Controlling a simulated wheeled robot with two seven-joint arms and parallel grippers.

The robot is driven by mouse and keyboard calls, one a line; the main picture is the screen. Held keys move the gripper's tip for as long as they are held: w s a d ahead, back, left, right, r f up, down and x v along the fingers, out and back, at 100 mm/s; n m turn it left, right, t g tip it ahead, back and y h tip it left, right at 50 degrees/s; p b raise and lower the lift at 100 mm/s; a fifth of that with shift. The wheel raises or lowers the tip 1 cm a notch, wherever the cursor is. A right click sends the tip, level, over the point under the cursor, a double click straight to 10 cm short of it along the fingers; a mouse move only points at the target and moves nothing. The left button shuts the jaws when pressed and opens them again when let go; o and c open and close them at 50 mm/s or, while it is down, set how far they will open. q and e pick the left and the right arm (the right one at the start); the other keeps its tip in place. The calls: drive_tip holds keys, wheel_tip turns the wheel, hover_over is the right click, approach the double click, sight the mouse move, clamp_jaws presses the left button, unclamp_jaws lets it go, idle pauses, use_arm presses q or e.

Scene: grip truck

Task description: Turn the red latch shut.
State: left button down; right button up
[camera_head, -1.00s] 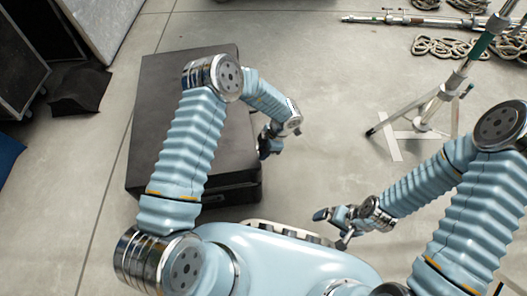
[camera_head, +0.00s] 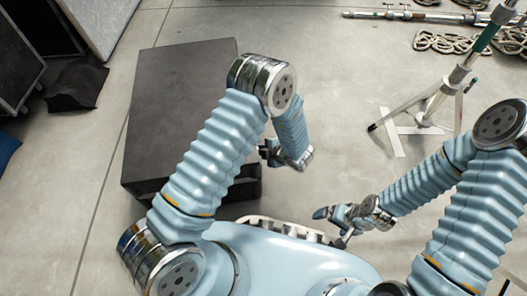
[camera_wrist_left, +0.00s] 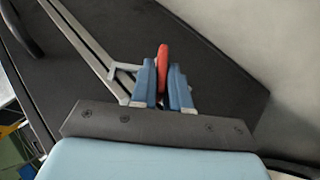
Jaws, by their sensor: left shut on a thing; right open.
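The red latch (camera_wrist_left: 162,58) shows in the left wrist view as a narrow upright red piece between the blue fingers of my left gripper (camera_wrist_left: 167,88), which is shut on it. The latch sits by a metal bar (camera_wrist_left: 92,52) on the side of the black case (camera_wrist_left: 220,70). In the head view my left gripper (camera_head: 268,153) is at the right side of the black case (camera_head: 175,105), and the latch is hidden there. My right gripper (camera_head: 334,224) is open and empty in front of my body, apart from the case.
A light stand (camera_head: 440,100) stands on the floor at the right. Coiled ropes (camera_head: 455,42) and a long pole (camera_head: 410,15) lie at the back right. Other dark cases (camera_head: 25,65) are at the left.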

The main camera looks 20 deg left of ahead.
use_arm(q)
drive_tip(key=t+y, duration=0.1)
drive_tip(key=n+t+y+b, duration=0.1)
drive_tip(key=t, duration=0.1)
drive_tip(key=shift+s+d+f+t, duration=0.15)
drive_tip(key=shift+s+f+t, duration=0.05)
drive_tip(key=shift+f+t, duration=0.15)
drive_tip(key=shift+f+n+t+y, duration=0.15)
drive_tip(key=shift+n+t+y, duration=0.25)
drive_tip(key=shift+t+y, duration=0.45)
drive_tip(key=shift+f+n+t+y, duration=0.1)
drive_tip(key=shift+n+t+y, duration=0.3)
drive_tip(key=shift+t+y, duration=0.45)
drive_tip(key=c, duration=1.2)
unclamp_jaws()
